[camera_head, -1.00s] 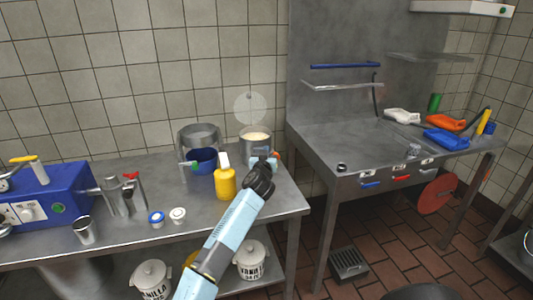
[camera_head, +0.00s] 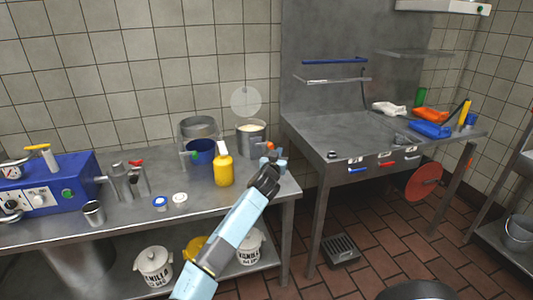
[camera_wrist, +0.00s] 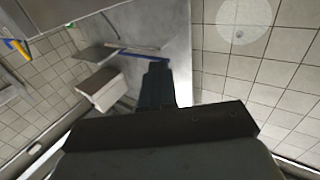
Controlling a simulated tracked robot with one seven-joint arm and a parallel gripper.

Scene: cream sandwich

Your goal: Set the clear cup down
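I cannot make out a clear cup for certain in either view. My gripper (camera_head: 273,164) is at the front right edge of the left steel table (camera_head: 225,208), just in front of a steel pot (camera_head: 251,144) with cream-coloured contents. Small pale-blue parts show at its tip, but I cannot tell whether these are fingers or something held. In the wrist view the dark gripper (camera_wrist: 157,85) points towards the wall and sink area. No gap between fingers and no held cup shows there.
A yellow bottle (camera_head: 223,168), a blue container (camera_head: 201,152), two small lidded tubs and a steel cup (camera_head: 94,213) stand on the left table. The sink table (camera_head: 345,135) is right, with a floor gap between. A pale round patch (camera_head: 245,101) shows against the wall.

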